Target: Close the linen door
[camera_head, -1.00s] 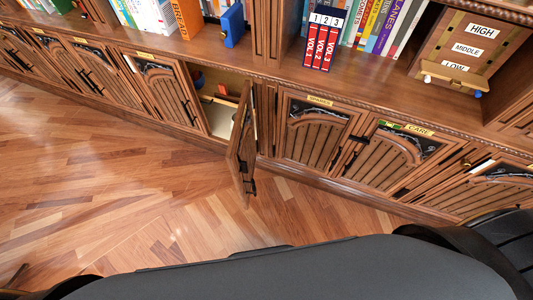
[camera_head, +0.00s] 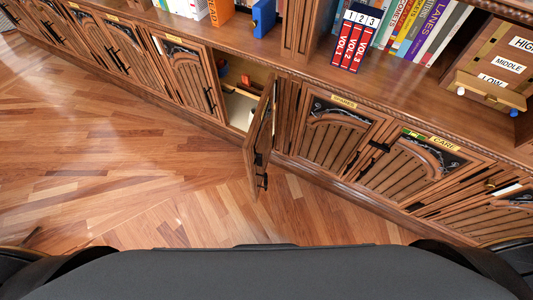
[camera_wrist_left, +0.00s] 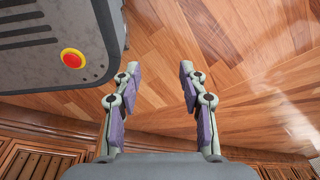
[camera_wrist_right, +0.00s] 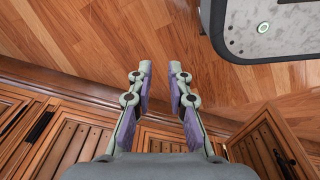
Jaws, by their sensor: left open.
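In the head view one lower cabinet door (camera_head: 260,135) stands open, swung out from the shelf row over the floor. Its hinged edge is at the right of a lit opening (camera_head: 240,106), and black fittings show on its outer side. I cannot read a linen label on it. Neither gripper shows in the head view. My left gripper (camera_wrist_left: 153,80) is open and empty above the wood floor, in the left wrist view. My right gripper (camera_wrist_right: 160,76) has its fingers a small gap apart, empty, over floor and cabinet fronts. A panelled door (camera_wrist_right: 265,145) shows at its right.
Closed cabinet doors flank the opening, one under a SPARES label (camera_head: 343,101), one under a CARE label (camera_head: 445,145). Red volumes (camera_head: 355,42) and a blue bookend (camera_head: 263,20) stand on the counter. The wood floor (camera_head: 130,170) in front is clear.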

